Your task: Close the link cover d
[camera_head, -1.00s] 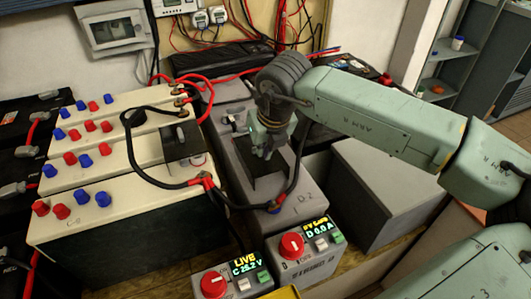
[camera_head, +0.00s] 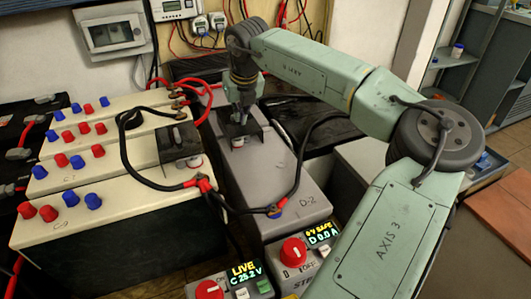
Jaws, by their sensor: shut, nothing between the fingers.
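The grey battery box marked D-2 (camera_head: 285,190) stands in the middle of the camera view. A small dark cover (camera_head: 238,131) sits on its top toward the far end, with a bit of red and white showing below its near edge. My gripper (camera_head: 243,116) points down at the cover from above, with its fingers shut and empty. The fingertips overlap the cover in the picture; I cannot tell whether they touch it. The gripper hides part of the cover, and I cannot tell its exact angle.
The cream battery boxes (camera_head: 110,190) with red and blue caps stand left, bearing a similar black cover (camera_head: 181,146). A black cable (camera_head: 300,160) loops beside the D box. Two switch units with red knobs (camera_head: 293,250) stand in front, reading LIVE and 0 V SAFE.

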